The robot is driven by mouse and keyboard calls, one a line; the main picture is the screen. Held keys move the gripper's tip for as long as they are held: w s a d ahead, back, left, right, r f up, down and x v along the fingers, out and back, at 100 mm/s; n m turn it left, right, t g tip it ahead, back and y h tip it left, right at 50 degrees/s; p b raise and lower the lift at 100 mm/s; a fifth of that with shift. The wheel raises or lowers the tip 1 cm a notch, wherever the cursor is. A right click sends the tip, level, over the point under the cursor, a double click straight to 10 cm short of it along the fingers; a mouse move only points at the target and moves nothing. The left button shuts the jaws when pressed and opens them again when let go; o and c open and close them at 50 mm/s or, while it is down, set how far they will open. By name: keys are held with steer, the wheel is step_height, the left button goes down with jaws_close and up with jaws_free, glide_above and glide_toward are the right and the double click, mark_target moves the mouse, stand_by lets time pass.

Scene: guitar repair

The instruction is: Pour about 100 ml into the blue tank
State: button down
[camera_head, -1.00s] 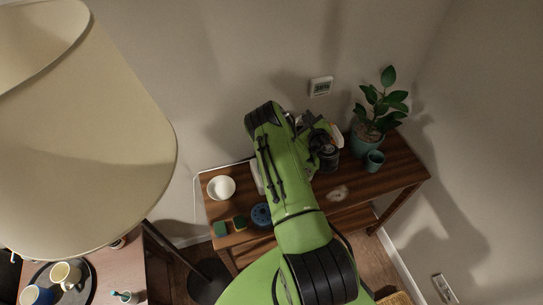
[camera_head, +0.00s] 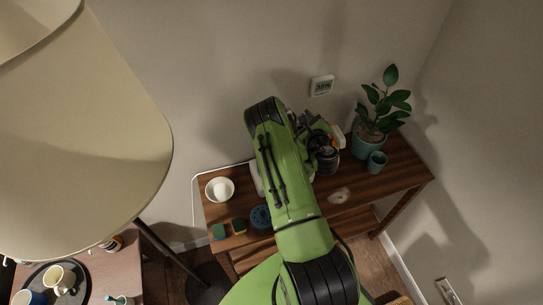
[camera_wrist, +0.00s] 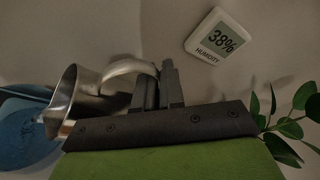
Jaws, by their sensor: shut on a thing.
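A shiny metal jug (camera_wrist: 88,98) with a curved handle is at the left of the wrist view, tilted. My gripper (camera_wrist: 160,82) is shut on its handle. A blue rounded body (camera_wrist: 28,132), possibly the blue tank, shows behind the jug at the left edge, partly cut off. Whether the jug's mouth is over it cannot be told, and no liquid shows. In the head view my gripper (camera_head: 312,128) is over the back of the wooden table, largely hidden by my green arm. A dark rounded vessel (camera_head: 328,160) shows beside it. A blue round thing (camera_head: 261,217) lies left of my arm.
A humidity display (camera_head: 321,85) is on the wall. A big lamp shade (camera_head: 80,140) fills the left side.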

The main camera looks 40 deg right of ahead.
steer(key=shift+b, duration=0.3)
steer(key=shift+r, duration=0.1)
steer(key=p, duration=0.3)
steer(key=shift+d+r, duration=0.2)
steer(key=shift+r, duration=0.1)
steer(key=shift+s+d+r+m+p, duration=0.1)
steer(key=shift+d+m+p, duration=0.2)
steer(key=shift+p, duration=0.8)
steer(key=shift+s+d+f+m+y, duration=0.1)
steer(key=shift+d+f+m+y, duration=0.15)
steer(key=shift+d+f+m, duration=0.25)
steer(key=shift+s+d+f+m+y, duration=0.1)
steer(key=shift+d+f+m+y, duration=0.15)
steer(key=shift+f, duration=0.4)
steer(key=shift+s+d+f+m+g+y, duration=0.15)
steer(key=shift+d+f+m+y, duration=0.15)
steer(key=shift+f, duration=0.3)
steer(key=shift+w+d+f+m+g+y, duration=0.15)
steer(key=shift+d+f+m+y, duration=0.1)
steer(key=shift+f, duration=0.35)
steer(key=shift+s+d+f, duration=0.1)
steer(key=shift+d, duration=0.1)
steer(key=shift+m, duration=0.3)
steer(key=shift+d, duration=0.15)
